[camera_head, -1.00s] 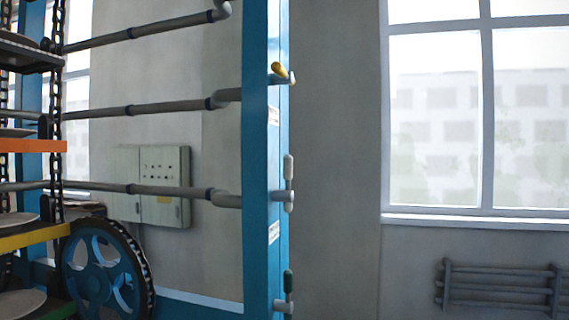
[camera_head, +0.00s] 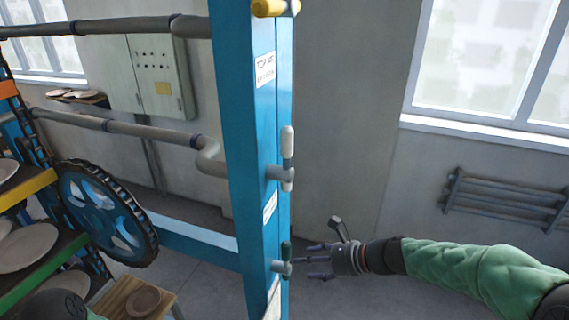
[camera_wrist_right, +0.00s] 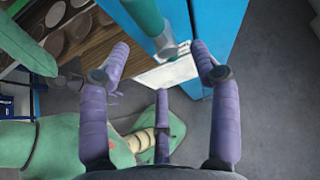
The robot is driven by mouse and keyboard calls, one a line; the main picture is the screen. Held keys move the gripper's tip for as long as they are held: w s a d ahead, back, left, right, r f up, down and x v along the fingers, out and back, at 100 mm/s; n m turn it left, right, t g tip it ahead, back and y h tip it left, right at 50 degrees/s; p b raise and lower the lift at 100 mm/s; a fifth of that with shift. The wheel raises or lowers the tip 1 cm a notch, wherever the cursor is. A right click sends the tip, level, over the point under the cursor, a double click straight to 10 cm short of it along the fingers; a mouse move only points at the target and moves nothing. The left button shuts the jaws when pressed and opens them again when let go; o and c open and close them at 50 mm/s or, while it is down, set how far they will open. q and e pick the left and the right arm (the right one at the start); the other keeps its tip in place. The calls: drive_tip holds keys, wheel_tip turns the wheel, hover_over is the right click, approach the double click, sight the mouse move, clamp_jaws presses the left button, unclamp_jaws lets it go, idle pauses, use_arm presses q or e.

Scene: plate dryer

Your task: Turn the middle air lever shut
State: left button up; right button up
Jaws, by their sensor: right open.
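The middle air lever has a white handle (camera_head: 287,145) and stands upright on its grey valve stub at the right edge of the blue post (camera_head: 240,150). Above it is a yellow lever (camera_head: 270,8), turned sideways and cut by the top edge. Below is a green lever (camera_head: 286,250), roughly upright. My right gripper (camera_head: 306,262) is open and empty, low beside the green lever, below and right of the white handle. In the right wrist view its purple fingers are spread, with a green lever (camera_wrist_right: 147,15) and its grey end just beyond them.
A blue toothed wheel (camera_head: 105,212) and shelves with plates (camera_head: 25,245) stand at the left. Grey pipes run to the post. A wall radiator (camera_head: 505,200) is at the right. A wooden stool (camera_head: 120,297) stands low left. Space right of the post is open.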

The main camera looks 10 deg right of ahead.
wheel_tip(320, 180, up, 17)
drive_tip(key=d+m+t+y+p, duration=0.1)
drive_tip(key=m+t+y+p, duration=0.1)
drive_tip(key=t+p, duration=0.15)
drive_tip(key=t+y+p, duration=0.1)
drive_tip(key=y+p, duration=0.1)
drive_tip(key=p, duration=0.2)
approach(289, 143)
drive_tip(key=shift+m, duration=0.4)
drive_tip(key=p+x, duration=0.2)
drive_tip(key=x, duration=0.9)
drive_tip(key=shift+w, duration=0.1)
use_arm(q)
wheel_tip(289, 143, up, 12)
drive_tip(key=shift+f, duration=0.2)
drive_tip(key=shift+w, duration=0.1)
use_arm(e)
clamp_jaws()
